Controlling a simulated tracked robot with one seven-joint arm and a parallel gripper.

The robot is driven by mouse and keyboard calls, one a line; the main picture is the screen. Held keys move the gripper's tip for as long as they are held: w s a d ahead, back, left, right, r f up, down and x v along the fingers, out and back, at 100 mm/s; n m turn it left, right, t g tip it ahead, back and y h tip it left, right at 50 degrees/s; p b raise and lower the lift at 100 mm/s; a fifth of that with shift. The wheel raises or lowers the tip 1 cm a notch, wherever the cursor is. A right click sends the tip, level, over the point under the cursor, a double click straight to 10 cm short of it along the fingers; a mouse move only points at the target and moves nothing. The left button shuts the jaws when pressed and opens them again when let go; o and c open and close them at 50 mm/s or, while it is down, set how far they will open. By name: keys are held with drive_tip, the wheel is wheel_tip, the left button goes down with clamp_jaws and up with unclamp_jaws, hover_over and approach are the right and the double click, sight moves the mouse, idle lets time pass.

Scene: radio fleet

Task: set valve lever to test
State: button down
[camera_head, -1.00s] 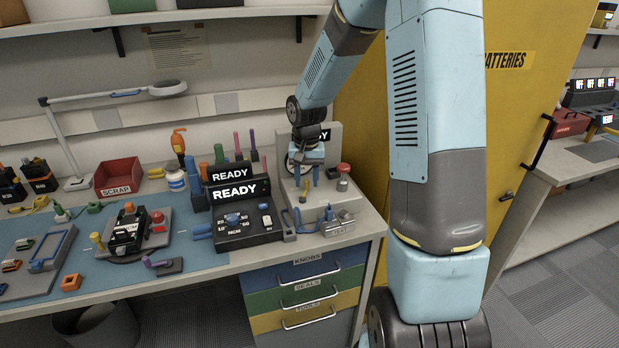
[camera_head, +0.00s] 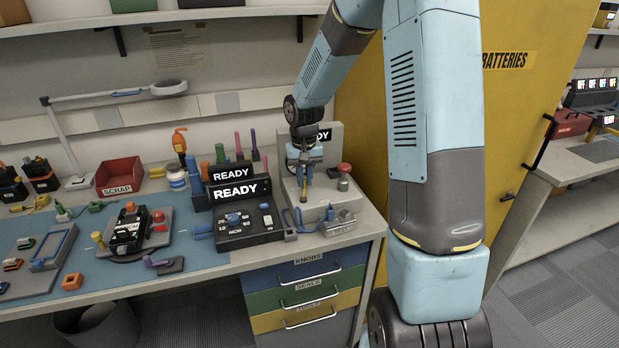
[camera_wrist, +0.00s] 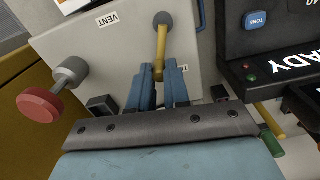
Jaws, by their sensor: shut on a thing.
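The valve lever is a yellow bar (camera_wrist: 161,42) on a pale grey panel (camera_wrist: 100,55) in the wrist view. It runs from a round pivot at the top down to my gripper (camera_wrist: 160,76). My blue fingers are shut on its lower end. A VENT label (camera_wrist: 107,18) is at the panel's upper left. Another label by the right finger is mostly hidden, so its word cannot be read. In the head view, my gripper (camera_head: 304,179) is over the grey test stand (camera_head: 334,204), with part of the yellow lever (camera_head: 303,192) showing below it.
A red knob on a grey stem (camera_wrist: 40,105) stands left of the lever in the wrist view. A black READY unit (camera_head: 240,218) is close on the left in the head view. A small grey block (camera_head: 340,224) sits at the stand's front. A yellow cabinet (camera_head: 520,100) rises at right.

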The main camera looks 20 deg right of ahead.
sight(301, 191)
drive_tip(key=shift+w+a+n, duration=0.1)
drive_tip(key=shift+a+n, duration=0.35)
drive_tip(key=shift+n, duration=0.75)
drive_tip(key=c, duration=1.1)
unclamp_jaws()
wheel_tip(301, 191, up, 14)
drive_tip(key=shift+f, duration=0.15)
